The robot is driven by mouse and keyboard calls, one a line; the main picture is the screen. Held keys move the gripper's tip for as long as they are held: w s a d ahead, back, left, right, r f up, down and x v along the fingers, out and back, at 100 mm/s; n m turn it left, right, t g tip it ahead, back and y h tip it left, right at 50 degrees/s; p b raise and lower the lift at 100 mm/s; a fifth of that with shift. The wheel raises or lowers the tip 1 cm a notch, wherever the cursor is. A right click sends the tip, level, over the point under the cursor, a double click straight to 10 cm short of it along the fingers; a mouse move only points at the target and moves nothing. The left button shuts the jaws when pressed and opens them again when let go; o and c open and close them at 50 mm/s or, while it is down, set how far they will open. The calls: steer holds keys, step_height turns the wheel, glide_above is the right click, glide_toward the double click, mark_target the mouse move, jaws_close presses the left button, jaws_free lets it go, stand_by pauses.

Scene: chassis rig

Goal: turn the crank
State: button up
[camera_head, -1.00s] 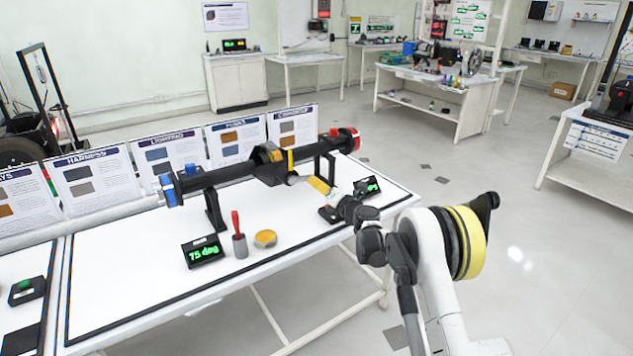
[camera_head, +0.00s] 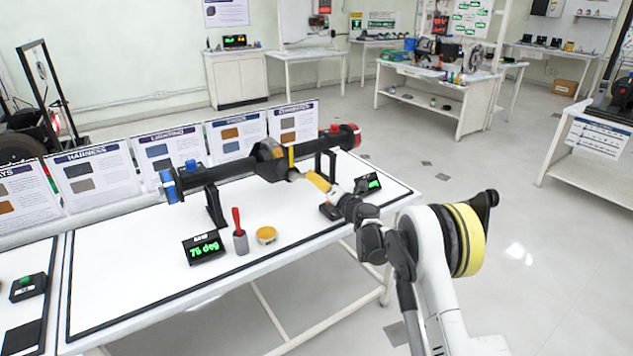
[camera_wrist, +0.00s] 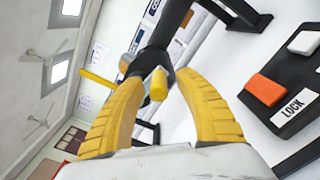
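The crank's yellow knob (camera_wrist: 158,85) shows end-on between my fingers in the wrist view, on a dark arm at the axle's centre. In the head view the crank (camera_head: 294,175) is a small piece at the front of the axle's central housing, and my gripper (camera_head: 318,181) reaches it from the right. My gripper's yellow fingers (camera_wrist: 160,82) are spread on either side of the knob; gaps seem to remain, though contact is hard to tell. The dark axle (camera_head: 235,168) lies level on black stands. A small display (camera_head: 205,248) reads about 75 deg.
A red-handled tool in a grey holder (camera_head: 239,238) and a yellow round tin (camera_head: 266,235) stand on the white bench (camera_head: 140,270). Info boards (camera_head: 95,180) line its back. A box with an orange button (camera_wrist: 264,89) and a LOCK label (camera_wrist: 292,112) is at right.

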steer(key=v, duration=1.2)
steer(key=shift+r, duration=0.1)
